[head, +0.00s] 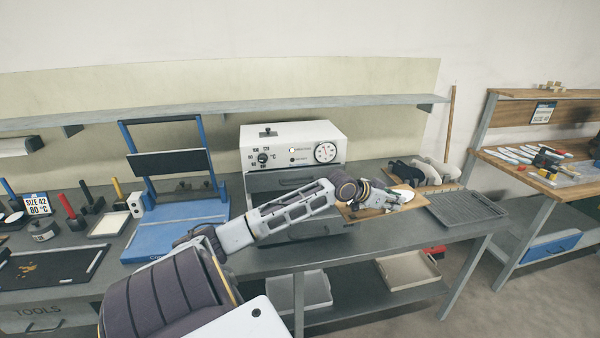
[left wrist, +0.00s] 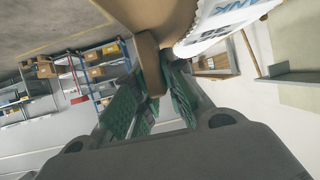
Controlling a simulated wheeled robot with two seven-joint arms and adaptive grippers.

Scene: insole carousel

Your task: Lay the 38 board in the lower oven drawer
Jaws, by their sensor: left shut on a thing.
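The wooden 38 board (head: 372,213) is in front of the oven's right side in the head view, carrying something white. My left gripper (head: 382,197) is shut on it; its arm reaches across from the lower left. In the left wrist view, the green-padded fingers of the left gripper (left wrist: 160,82) close on a brown part of the board (left wrist: 165,20), beside a white piece marked 38 (left wrist: 222,28). The white oven (head: 292,133) stands on the bench. Its dark upper drawer front (head: 272,183) shows; my arm hides much of the lower drawer, so its state is unclear. My right gripper is out of view.
A ribbed dark tray (head: 462,207) lies on the bench right of the board, with dark and pale shoe-like forms (head: 428,170) behind. A blue press (head: 165,225) stands left of the oven. A wooden workbench (head: 545,170) is at far right.

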